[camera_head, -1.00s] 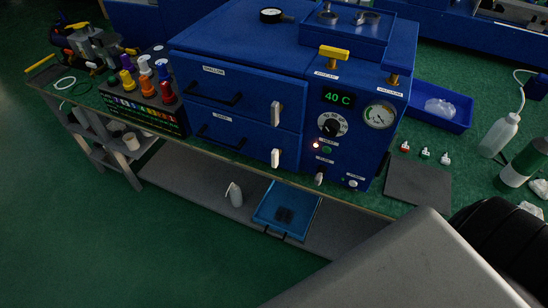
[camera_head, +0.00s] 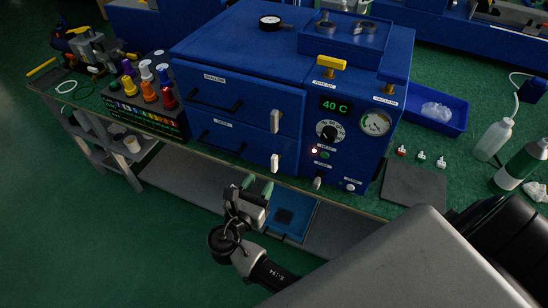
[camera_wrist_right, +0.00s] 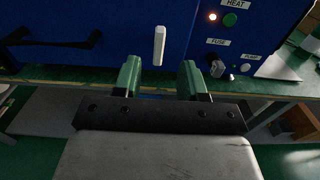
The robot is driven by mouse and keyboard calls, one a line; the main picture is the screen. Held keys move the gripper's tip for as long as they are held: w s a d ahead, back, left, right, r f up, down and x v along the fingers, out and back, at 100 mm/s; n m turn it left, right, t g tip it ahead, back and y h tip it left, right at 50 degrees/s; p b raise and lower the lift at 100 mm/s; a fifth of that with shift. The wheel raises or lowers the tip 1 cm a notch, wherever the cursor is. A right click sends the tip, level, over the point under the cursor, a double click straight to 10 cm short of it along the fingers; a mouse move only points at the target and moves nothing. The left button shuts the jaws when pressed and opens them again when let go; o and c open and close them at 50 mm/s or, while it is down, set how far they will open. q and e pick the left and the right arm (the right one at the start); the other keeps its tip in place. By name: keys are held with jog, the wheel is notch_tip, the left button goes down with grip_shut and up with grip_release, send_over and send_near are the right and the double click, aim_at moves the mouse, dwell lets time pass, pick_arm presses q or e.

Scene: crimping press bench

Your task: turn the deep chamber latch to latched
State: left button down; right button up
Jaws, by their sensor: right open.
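The deep chamber is the lower door of the blue cabinet. Its white latch (camera_head: 274,163) is a short bar standing about upright at the door's right end. In the right wrist view the latch (camera_wrist_right: 159,45) shows upright beyond the fingertips, between them from side to side. My right gripper (camera_head: 258,187) is open and empty, just below and in front of the latch, apart from it. Its green fingers (camera_wrist_right: 160,78) are spread wide in the right wrist view. My left gripper is not in view.
The shallow chamber's white latch (camera_head: 274,121) is directly above. A dark door handle (camera_head: 221,142) is to the left. The fuse knob (camera_head: 317,183) sticks out to the right. The bench edge runs below the cabinet, with a blue tray (camera_head: 298,222) on the shelf underneath.

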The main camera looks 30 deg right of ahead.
aim_at(273, 162)
jog(key=p+x, duration=0.1)
jog(key=x, duration=0.8)
jog(key=shift+w+d+f+p, duration=0.1)
jog(key=shift+w+p, duration=0.05)
jog(key=shift+p, duration=0.15)
jog(key=shift+c, duration=0.3)
grip_shut()
